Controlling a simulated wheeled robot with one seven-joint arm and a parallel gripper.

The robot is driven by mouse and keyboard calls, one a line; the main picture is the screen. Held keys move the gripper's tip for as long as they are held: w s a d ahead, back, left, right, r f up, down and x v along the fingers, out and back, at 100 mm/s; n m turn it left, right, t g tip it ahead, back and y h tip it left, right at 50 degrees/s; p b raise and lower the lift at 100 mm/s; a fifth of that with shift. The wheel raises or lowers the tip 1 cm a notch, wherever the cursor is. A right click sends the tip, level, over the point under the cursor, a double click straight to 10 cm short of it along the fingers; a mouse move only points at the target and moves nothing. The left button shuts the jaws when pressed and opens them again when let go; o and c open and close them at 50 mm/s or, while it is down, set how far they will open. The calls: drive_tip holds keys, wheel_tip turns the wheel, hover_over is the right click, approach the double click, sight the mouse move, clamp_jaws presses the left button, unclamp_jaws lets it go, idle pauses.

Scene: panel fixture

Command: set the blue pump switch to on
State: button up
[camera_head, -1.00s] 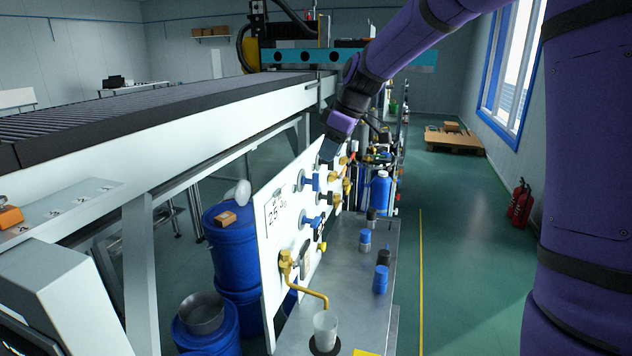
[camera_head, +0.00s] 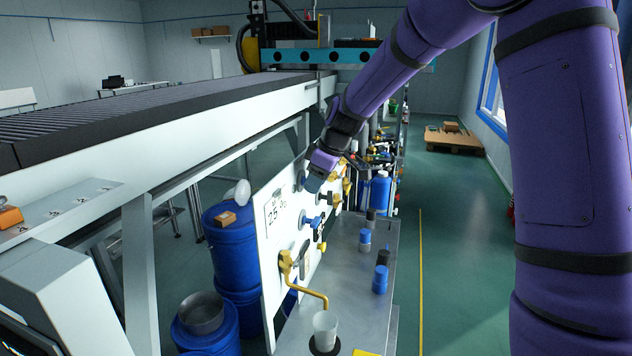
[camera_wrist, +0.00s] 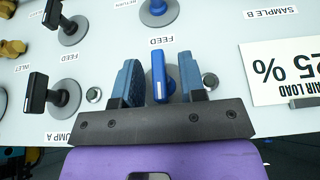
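A blue lever handle (camera_wrist: 158,78) on a grey round base stands on the white panel in the wrist view. A FEED label is beside it. My gripper (camera_wrist: 161,84) is open, with one blue-grey finger on each side of the handle and a visible gap to each. In the head view my gripper (camera_head: 315,182) is at the panel's upper part and hides this handle. A PUMP A label shows upside down at the wrist view's lower left. I cannot tell which way marks on or off.
Another blue handle (camera_head: 312,222) sits lower on the white panel (camera_head: 271,240); black-handled valves (camera_wrist: 37,92) are to the left in the wrist view. A yellow tap (camera_head: 288,262) is at the near end.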

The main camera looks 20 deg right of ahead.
clamp_jaws()
drive_tip(key=shift+g, duration=0.4)
drive_tip(key=m+g+y, duration=0.1)
drive_tip(key=g+y, duration=0.1)
drive_tip(key=shift+w+d+g+y, duration=0.1)
drive_tip(key=shift+g+y, duration=0.2)
drive_tip(key=shift+g, duration=0.1)
drive_tip(key=m+g+y, duration=0.1)
drive_tip(key=g+y, duration=0.1)
drive_tip(key=g, duration=0.1)
drive_tip(key=shift+f+y, duration=0.1)
drive_tip(key=shift+y, duration=0.2)
drive_tip(key=m+g+y, duration=0.1)
drive_tip(key=g+y, duration=0.2)
drive_tip(key=shift+w+d+f, duration=0.1)
drive_tip(key=m+g+y, duration=0.1)
drive_tip(key=g+y, duration=0.1)
drive_tip(key=y, duration=0.1)
drive_tip(key=shift+m+g+y, duration=0.3)
